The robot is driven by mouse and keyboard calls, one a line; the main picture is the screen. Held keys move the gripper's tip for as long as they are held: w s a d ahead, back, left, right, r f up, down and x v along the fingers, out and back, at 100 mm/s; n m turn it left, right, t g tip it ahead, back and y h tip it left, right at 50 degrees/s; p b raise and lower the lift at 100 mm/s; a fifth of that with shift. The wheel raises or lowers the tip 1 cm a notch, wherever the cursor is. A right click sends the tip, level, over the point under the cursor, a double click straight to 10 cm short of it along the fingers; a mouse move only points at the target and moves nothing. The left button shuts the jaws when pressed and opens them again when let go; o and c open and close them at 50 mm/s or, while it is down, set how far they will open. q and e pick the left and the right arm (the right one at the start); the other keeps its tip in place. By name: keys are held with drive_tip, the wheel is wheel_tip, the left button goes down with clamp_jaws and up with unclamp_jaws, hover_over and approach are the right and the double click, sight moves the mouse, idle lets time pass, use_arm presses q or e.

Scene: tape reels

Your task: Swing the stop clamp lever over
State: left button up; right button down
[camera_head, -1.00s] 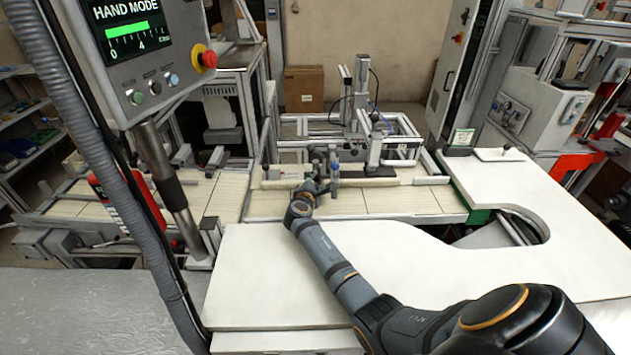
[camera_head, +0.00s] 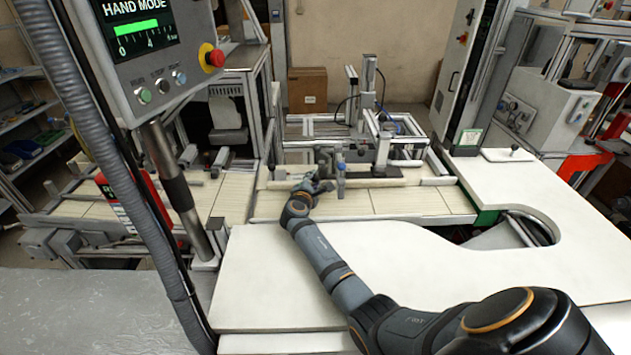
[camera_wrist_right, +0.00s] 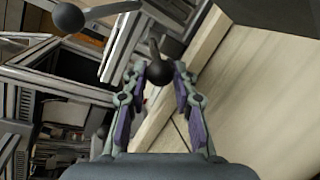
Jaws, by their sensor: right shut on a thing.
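The lever's pivot and clamp body are not clear. A second dark ball knob (camera_wrist_right: 67,18) on a grey bar sits at the upper left of that view, apart from the fingers. A small grey upright part (camera_head: 340,180) stands just right of the gripper in the head view. My left gripper is not in view.
A control panel (camera_head: 150,50) reading HAND MODE, with a red stop button (camera_head: 211,58), hangs on a post at the left. A metal frame with an upright (camera_head: 367,85) stands behind the bed. The white worktop (camera_head: 255,285) in front is clear except for my arm.

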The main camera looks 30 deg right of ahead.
drive_tip(key=shift+w+a+r, duration=0.1)
drive_tip(key=shift+w+a, duration=0.5)
drive_tip(key=shift+w, duration=0.25)
drive_tip(key=c, duration=1.4)
unclamp_jaws()
drive_tip(key=shift+s+d, duration=0.15)
drive_tip(key=shift+s, duration=0.05)
drive_tip(key=o, duration=0.3)
drive_tip(key=shift+s+d, duration=0.2)
drive_tip(key=shift+o, duration=0.2)
drive_tip(key=shift+a, duration=0.15)
drive_tip(key=v, duration=1.2)
